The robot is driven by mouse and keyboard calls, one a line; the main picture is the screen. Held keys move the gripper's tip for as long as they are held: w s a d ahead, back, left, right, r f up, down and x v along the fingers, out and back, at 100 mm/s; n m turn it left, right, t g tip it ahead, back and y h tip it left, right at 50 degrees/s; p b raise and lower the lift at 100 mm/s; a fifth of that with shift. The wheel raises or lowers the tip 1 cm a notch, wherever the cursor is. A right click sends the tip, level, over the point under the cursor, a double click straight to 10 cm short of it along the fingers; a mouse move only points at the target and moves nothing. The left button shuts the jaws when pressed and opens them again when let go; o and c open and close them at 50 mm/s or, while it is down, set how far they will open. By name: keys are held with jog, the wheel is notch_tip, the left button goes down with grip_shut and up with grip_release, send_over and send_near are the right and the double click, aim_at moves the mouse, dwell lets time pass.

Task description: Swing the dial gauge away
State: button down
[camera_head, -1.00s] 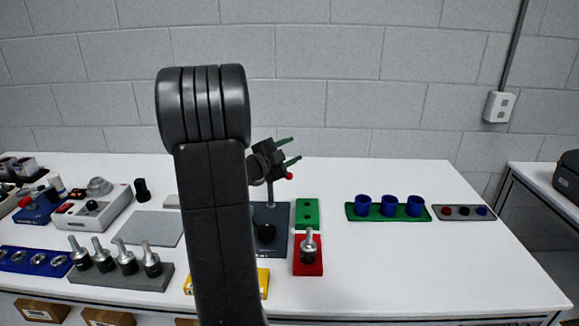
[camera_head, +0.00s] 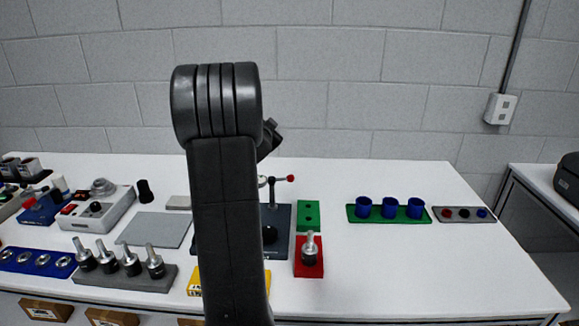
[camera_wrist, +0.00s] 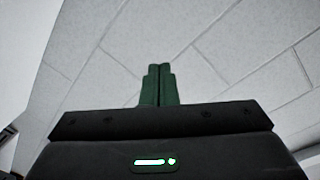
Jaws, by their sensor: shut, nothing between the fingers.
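The dial gauge stand has a dark base (camera_head: 281,217), an upright post and a short side bar with a red knob (camera_head: 291,178) pointing right. A small pale round part (camera_head: 262,181), perhaps the gauge's dial, shows left of the post, partly hidden by my arm. In the wrist view my gripper (camera_wrist: 158,86) has its green fingers pressed together with nothing between them, against the wall blocks. In the head view my arm hides the fingers; only a dark wrist part shows above the stand.
A red block (camera_head: 308,263) with an upright metal-tipped part and a green block (camera_head: 308,216) stand right of the base. A green tray (camera_head: 387,219) with blue cups lies farther right. A grey rack (camera_head: 122,279) of metal-topped parts sits front left. The right front of the table is clear.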

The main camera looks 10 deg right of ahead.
aim_at(270, 180)
jog(key=s+d+f+n+g+y+p, duration=0.3)
jog(key=s+d+n+g+y, duration=0.2)
jog(key=s+n+g, duration=0.5)
jog(key=w+f+n+g+p, duration=0.15)
jog(key=w+f, duration=0.35)
jog(key=f, duration=0.5)
jog(key=shift+g, duration=0.45)
jog(key=s, duration=0.1)
jog(key=s+r, duration=0.1)
jog(key=s+p, duration=0.1)
jog(key=s, duration=0.1)
jog(key=shift+a+r, duration=0.15)
jog(key=shift+r, duration=0.1)
